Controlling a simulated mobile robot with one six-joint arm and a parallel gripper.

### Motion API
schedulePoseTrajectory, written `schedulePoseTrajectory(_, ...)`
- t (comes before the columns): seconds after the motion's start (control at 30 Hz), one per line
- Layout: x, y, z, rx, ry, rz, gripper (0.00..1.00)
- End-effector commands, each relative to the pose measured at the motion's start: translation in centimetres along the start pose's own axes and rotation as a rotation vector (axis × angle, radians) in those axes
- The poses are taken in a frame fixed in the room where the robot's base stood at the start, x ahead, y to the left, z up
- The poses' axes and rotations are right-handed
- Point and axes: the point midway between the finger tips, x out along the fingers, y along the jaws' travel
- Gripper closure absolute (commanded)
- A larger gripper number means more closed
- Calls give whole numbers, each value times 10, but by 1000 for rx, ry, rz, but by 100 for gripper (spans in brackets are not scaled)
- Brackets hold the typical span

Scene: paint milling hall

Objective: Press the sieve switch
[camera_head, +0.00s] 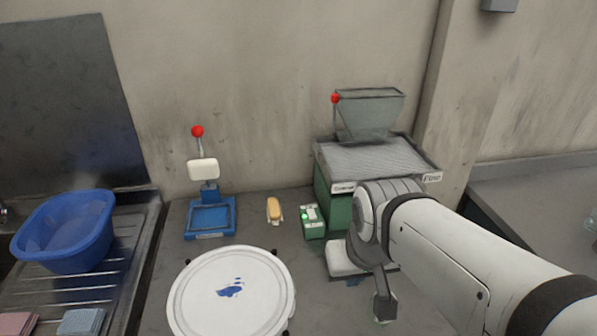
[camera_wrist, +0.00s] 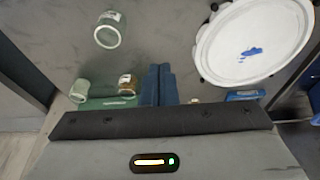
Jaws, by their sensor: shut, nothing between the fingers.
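The sieve (camera_head: 372,160) stands against the wall, a green body with a mesh top, a grey hopper above it and labels reading Coarse and Fine. A small green switch box (camera_head: 314,228) with a glowing green light stands on the bench at its left. My arm covers part of the sieve's front right. In the wrist view my gripper (camera_wrist: 160,75) is shut and empty, its two dark blue fingers together over the grey bench. In the head view my wrist is to the right of the switch box, apart from it. I cannot make out the switch box in the wrist view.
A white round lid (camera_head: 232,300) with blue paint lies in front. A blue press (camera_head: 209,216) with a red knob and a wooden-handled brush (camera_head: 274,209) stand left. A blue basin (camera_head: 64,232) sits on the drainer. Glass jars (camera_wrist: 108,31) show in the wrist view.

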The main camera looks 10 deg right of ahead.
Motion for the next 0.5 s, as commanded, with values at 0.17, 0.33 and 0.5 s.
schedulePoseTrajectory(0.17,0,0,0,0,0,0,100)
schedulePoseTrajectory(0.33,0,0,0,0,0,0,100)
schedulePoseTrajectory(0.5,-4,-2,-16,50,-16,6,100)
